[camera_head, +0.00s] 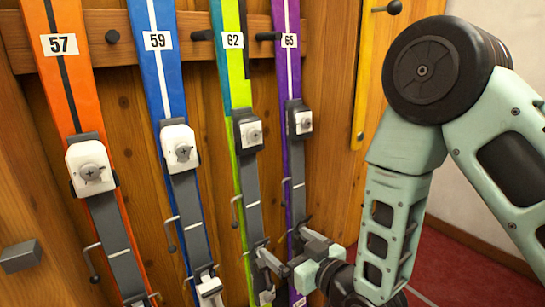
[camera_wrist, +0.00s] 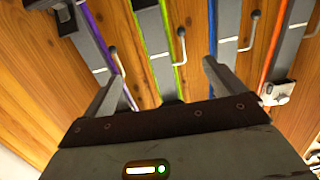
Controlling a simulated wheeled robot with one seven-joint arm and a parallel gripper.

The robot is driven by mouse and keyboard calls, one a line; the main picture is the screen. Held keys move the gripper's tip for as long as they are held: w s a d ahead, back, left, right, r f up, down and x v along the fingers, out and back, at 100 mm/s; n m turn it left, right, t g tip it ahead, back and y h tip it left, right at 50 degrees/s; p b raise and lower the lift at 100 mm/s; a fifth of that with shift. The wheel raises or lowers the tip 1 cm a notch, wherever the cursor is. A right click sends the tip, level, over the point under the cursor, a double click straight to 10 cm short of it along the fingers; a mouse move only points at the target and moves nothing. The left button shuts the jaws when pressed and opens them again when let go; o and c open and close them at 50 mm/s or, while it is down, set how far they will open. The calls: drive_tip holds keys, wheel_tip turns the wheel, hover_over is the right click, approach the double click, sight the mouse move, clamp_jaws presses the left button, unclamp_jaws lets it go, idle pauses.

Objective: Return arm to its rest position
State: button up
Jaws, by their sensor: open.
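My gripper (camera_head: 284,250) is low in the head view, in front of the lower parts of the green ski 62 (camera_head: 236,75) and the purple ski 65 (camera_head: 289,75). In the wrist view my gripper (camera_wrist: 160,72) has its fingers wide apart, with nothing held between them. The green ski (camera_wrist: 155,35) shows beyond the gap, and the purple ski (camera_wrist: 95,35) is to its left. I cannot tell whether the fingers touch a ski. My arm rises on the right of the head view, bent at a dark joint.
An orange ski 57 (camera_head: 66,90) and a blue ski 59 (camera_head: 160,75) stand left on the wooden rack (camera_head: 120,20). Thin levers stick out beside the skis, including one (camera_wrist: 180,45) near the fingers. Red floor (camera_head: 465,270) and a pale wall lie right.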

drive_tip(key=s+d+r+g+h, duration=0.2)
drive_tip(key=s+d+g+h, duration=0.15)
drive_tip(key=s, duration=0.45)
drive_tip(key=s+d+r+g+h, duration=0.25)
drive_tip(key=s+g, duration=0.25)
drive_tip(key=s, duration=0.3)
drive_tip(key=s+d+r+g+h, duration=0.3)
drive_tip(key=s+g, duration=0.2)
drive_tip(key=s, duration=0.3)
wheel_tip(320, 180, up, 32)
drive_tip(key=p, duration=3.2)
drive_tip(key=shift+s+d+n, duration=0.15)
drive_tip(key=shift+s+n, duration=0.2)
drive_tip(key=shift+n, duration=0.05)
